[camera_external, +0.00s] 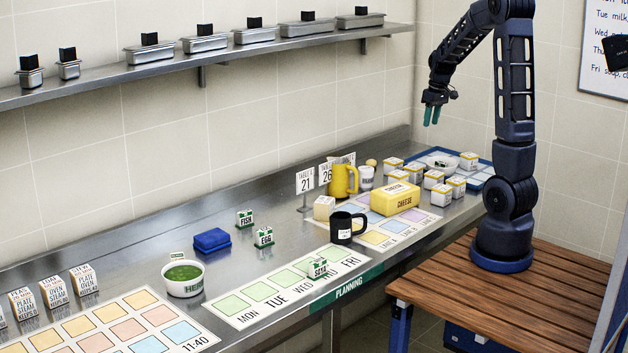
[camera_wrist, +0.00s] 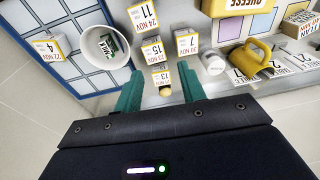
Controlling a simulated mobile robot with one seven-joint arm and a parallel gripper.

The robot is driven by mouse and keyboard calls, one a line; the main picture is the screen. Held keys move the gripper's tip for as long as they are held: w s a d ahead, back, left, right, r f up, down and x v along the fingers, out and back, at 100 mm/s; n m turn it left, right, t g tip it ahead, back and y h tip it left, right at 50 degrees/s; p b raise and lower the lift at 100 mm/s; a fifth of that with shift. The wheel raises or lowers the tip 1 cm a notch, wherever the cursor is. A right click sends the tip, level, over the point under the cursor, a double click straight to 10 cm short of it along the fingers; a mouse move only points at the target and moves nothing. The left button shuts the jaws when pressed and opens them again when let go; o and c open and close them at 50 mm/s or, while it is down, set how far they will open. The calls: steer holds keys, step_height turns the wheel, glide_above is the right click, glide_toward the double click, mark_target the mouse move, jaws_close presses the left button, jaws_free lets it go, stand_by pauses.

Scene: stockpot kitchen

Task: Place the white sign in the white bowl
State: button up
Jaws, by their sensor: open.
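Several white signs with black table numbers stand upright near the wall; the clearest are the "21" sign (camera_external: 305,183) and the "26" sign (camera_external: 325,174), and I cannot tell which one is meant. A white bowl (camera_external: 428,161) sits on the blue tray at the back right. The wrist view shows this bowl (camera_wrist: 88,40) with a green-and-white label block (camera_wrist: 111,46) inside. Another white bowl (camera_external: 183,288) holds green herbs at the front left. My gripper (camera_external: 432,115) has teal fingers, open and empty, high above the counter's back right; it also shows in the wrist view (camera_wrist: 163,90).
Dated boxes (camera_external: 433,179) crowd around the tray (camera_external: 483,177). A yellow jug (camera_external: 343,180), white cup (camera_external: 366,177), cheese box (camera_external: 395,198) and black mug (camera_external: 347,228) stand near the signs. A metal shelf (camera_external: 205,58) runs along the wall.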

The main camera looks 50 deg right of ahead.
steer(key=s+a+r+t, duration=0.1)
steer(key=s+a+r, duration=0.3)
steer(key=a, duration=0.3)
steer(key=s+a+r, duration=0.4)
steer(key=a, duration=0.3)
steer(key=s+a+r+t, duration=0.1)
steer(key=s+a+t, duration=0.1)
steer(key=s+a, duration=0.9)
steer(key=shift+s+r+h, duration=0.2)
steer(key=shift+s+h, duration=0.1)
steer(key=shift+s, duration=0.95)
